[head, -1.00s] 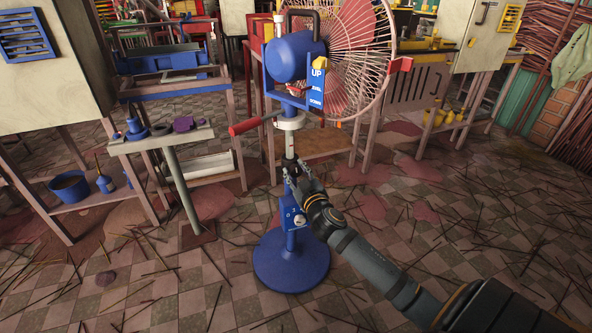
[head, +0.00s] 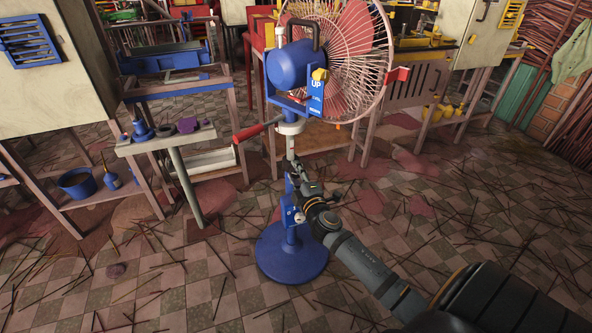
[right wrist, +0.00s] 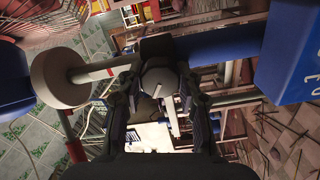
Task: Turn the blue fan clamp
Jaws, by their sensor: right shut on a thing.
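The fan stands upright on a blue round base (head: 292,252), with a blue motor housing (head: 294,64) and a red-bladed wire guard. My right gripper (head: 292,166) is at the pole, below the white collar (head: 291,127). In the right wrist view its two fingers (right wrist: 160,86) are shut on the knob from both sides. In the head view the arm and gripper hide most of the clamp. My left gripper is not in view.
A small side table (head: 165,141) with blue parts stands left of the fan. A workbench (head: 175,90) stands behind it. Thin sticks litter the tiled floor, which is otherwise open around the base.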

